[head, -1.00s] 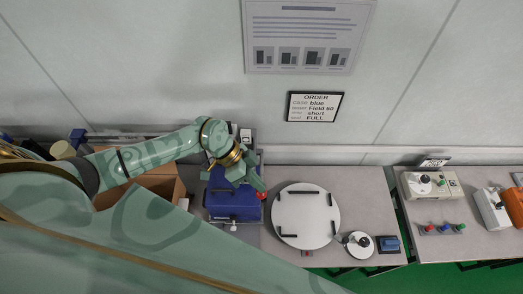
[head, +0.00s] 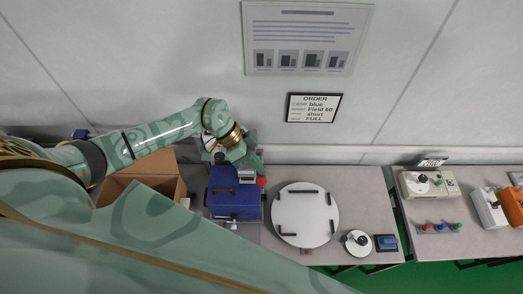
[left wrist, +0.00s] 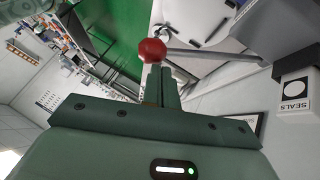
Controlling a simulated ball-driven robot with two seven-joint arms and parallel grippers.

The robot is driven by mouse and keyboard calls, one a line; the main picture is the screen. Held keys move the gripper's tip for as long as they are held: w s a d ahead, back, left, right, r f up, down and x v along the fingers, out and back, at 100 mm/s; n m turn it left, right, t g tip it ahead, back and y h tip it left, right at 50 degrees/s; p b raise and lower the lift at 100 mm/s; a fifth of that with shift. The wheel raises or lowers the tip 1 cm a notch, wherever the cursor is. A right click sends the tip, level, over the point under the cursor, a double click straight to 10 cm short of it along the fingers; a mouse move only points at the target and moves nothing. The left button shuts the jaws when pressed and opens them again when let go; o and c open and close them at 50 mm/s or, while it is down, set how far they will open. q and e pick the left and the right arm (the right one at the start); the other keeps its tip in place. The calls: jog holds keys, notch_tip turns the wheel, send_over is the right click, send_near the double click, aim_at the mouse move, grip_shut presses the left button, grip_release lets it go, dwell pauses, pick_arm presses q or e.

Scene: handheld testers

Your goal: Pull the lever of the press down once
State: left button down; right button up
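The press is a blue box-shaped body (head: 234,204) on the bench, left of the white round plate. Its lever ends in a red ball (head: 261,182) at the press's right side. In the left wrist view the red ball (left wrist: 152,50) sits just beyond my fingertips, with the grey lever rod (left wrist: 212,54) running right from it. My left gripper (head: 243,163) is over the press's far side. In the left wrist view its fingers (left wrist: 160,78) are together, with nothing seen between them. Whether they touch the ball I cannot tell. My right gripper is not in view.
An open cardboard box (head: 150,186) stands left of the press. A white round plate (head: 292,217) with black bars lies to its right, then a small round dial (head: 357,243) and a blue block (head: 387,242). A second bench holds testers (head: 425,184). An order sign hangs behind.

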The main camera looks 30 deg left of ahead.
pick_arm(q)
jog(key=w+a+r+p, duration=0.1)
jog(key=w+a+r, duration=0.1)
jog(key=w+r, duration=0.2)
jog(key=shift+w+a+r, duration=0.25)
jog(key=shift+w+r, duration=0.05)
jog(key=shift+w, duration=0.35)
dwell(0.4)
jog(key=w+r, duration=0.1)
jog(key=w+a+r, duration=0.1)
jog(key=w+r, duration=0.1)
jog(key=shift+w+a, duration=0.25)
jog(key=shift+a, duration=0.15)
dwell(1.0)
